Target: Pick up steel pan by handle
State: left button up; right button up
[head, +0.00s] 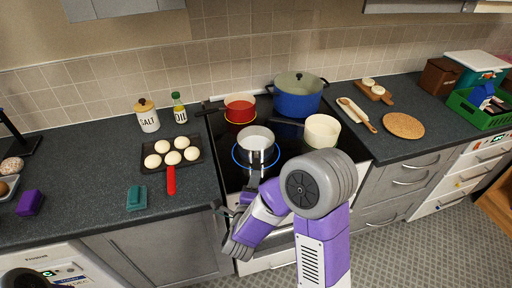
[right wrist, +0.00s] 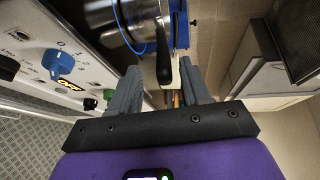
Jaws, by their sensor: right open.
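The steel pan (head: 256,137) sits on the front left burner of the black hob, inside a blue ring, with its handle pointing toward me. In the right wrist view the pan's steel side (right wrist: 112,20) is at the top, and its black handle (right wrist: 163,52) reaches down toward the gap between my fingers. My right gripper (head: 240,204) is at the hob's front edge, near the handle's end. It also shows in the right wrist view (right wrist: 160,88), open, with the fingers apart and nothing gripped. My arm partly hides the handle in the head view.
A red pot (head: 239,106), a blue pot (head: 298,101) and a cream pot (head: 322,131) stand on the hob close to the pan. Control knobs (right wrist: 58,62) line the front panel.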

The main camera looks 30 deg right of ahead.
aim_at(256, 157)
jog(key=x, duration=0.5)
jog(key=shift+w+a+r, duration=0.1)
jog(key=shift+w+r, duration=0.1)
jog(key=shift+w, duration=0.1)
grip_shut()
jog(key=shift+r, duration=0.15)
